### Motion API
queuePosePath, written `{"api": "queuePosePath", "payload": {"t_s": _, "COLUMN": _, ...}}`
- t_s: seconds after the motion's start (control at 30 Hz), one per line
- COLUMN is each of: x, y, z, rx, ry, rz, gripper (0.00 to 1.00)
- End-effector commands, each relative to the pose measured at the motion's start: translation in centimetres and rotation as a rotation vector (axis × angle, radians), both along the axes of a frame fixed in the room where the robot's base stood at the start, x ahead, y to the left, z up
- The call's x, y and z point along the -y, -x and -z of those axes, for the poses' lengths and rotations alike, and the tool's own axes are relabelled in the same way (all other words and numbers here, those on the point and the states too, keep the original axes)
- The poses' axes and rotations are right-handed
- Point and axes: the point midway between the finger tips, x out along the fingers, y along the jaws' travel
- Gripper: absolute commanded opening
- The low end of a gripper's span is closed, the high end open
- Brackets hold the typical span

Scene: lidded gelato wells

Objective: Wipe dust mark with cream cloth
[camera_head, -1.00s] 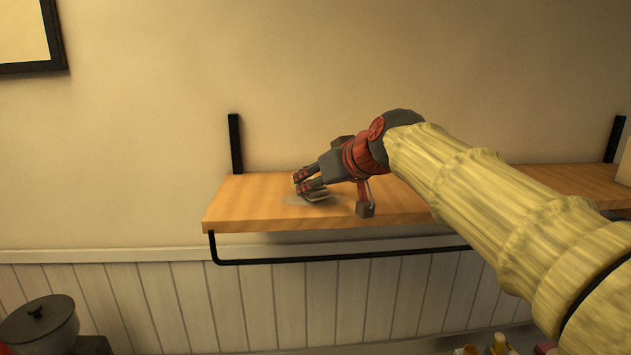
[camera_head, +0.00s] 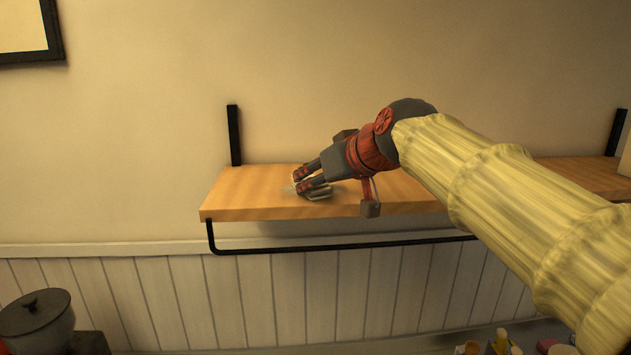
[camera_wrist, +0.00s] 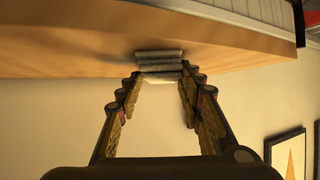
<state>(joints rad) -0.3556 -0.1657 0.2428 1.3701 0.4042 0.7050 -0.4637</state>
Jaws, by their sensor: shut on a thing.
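My gripper (camera_head: 313,181) is over the left part of the wooden shelf (camera_head: 240,198), its fingers shut on the folded cloth (camera_head: 319,194). The cloth is low at the shelf top and looks greyish cream. In the wrist view the cloth (camera_wrist: 159,62) shows as stacked folds between my fingertips (camera_wrist: 159,84), against the wood. A faint pale dust mark (camera_head: 291,189) shows on the wood just left of the fingers; the cloth and fingers cover part of that area.
The shelf has black brackets (camera_head: 234,135) and a black rail (camera_head: 330,246) under its front edge. A dark lidded pot (camera_head: 36,322) stands at lower left. Several small items (camera_head: 500,343) stand at the lower right. The shelf's left end is bare.

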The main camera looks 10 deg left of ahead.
Motion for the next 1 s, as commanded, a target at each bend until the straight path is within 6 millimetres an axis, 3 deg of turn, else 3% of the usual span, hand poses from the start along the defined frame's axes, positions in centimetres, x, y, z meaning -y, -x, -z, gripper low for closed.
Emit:
{"api": "queuePosePath", "payload": {"t_s": 0.23, "x": 0.1, "y": 0.4, "z": 0.2, "rx": -0.004, "ry": 0.001, "rz": 0.000, "gripper": 0.07}}
{"api": "queuePosePath", "payload": {"t_s": 0.7, "x": -0.7, "y": -2.8, "z": 0.1, "rx": -0.002, "ry": 0.002, "rz": 0.000, "gripper": 0.07}}
{"api": "queuePosePath", "payload": {"t_s": 1.0, "x": -0.4, "y": -1.6, "z": 0.2, "rx": -0.001, "ry": 0.001, "rz": 0.000, "gripper": 0.07}}
